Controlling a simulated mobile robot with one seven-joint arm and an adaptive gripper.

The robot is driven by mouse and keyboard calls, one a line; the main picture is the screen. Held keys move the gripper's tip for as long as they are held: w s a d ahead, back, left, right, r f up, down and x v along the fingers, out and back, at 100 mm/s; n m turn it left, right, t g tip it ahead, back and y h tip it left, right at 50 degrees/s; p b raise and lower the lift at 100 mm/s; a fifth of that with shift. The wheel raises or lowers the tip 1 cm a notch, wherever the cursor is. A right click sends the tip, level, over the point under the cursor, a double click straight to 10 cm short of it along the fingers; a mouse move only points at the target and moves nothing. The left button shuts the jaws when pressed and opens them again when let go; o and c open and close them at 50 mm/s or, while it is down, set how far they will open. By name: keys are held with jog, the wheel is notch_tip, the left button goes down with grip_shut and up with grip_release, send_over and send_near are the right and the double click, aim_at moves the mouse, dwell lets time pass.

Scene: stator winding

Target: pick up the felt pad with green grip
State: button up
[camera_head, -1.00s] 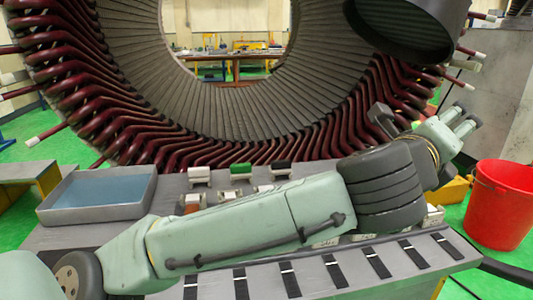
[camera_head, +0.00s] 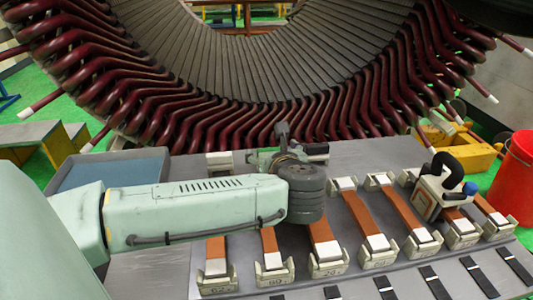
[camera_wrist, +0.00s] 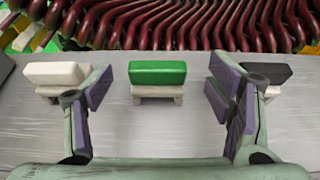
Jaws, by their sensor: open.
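The felt pad with green grip (camera_wrist: 157,73) rests on a small pale stand (camera_wrist: 157,93) at the back of the grey table, in the upper middle of the wrist view. My gripper (camera_wrist: 166,88) is open and empty, its purple-padded fingers spread wide to the left and right of the green pad. The fingers do not touch it. In the head view my arm reaches to the back of the table and my wrist hides the green pad.
A pad with a white grip (camera_wrist: 55,74) stands left of the green one, and one with a black grip (camera_wrist: 267,73) stands right, each close to a finger. The stator's dark red coils (camera_wrist: 180,25) rise just behind. A blue-lined tray (camera_head: 110,170) lies left.

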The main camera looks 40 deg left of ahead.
jog(key=p+x, duration=0.2)
jog(key=x, duration=0.5)
jog(key=shift+w+a, duration=0.15)
jog(key=shift+a, duration=0.2)
jog(key=c, duration=1.5)
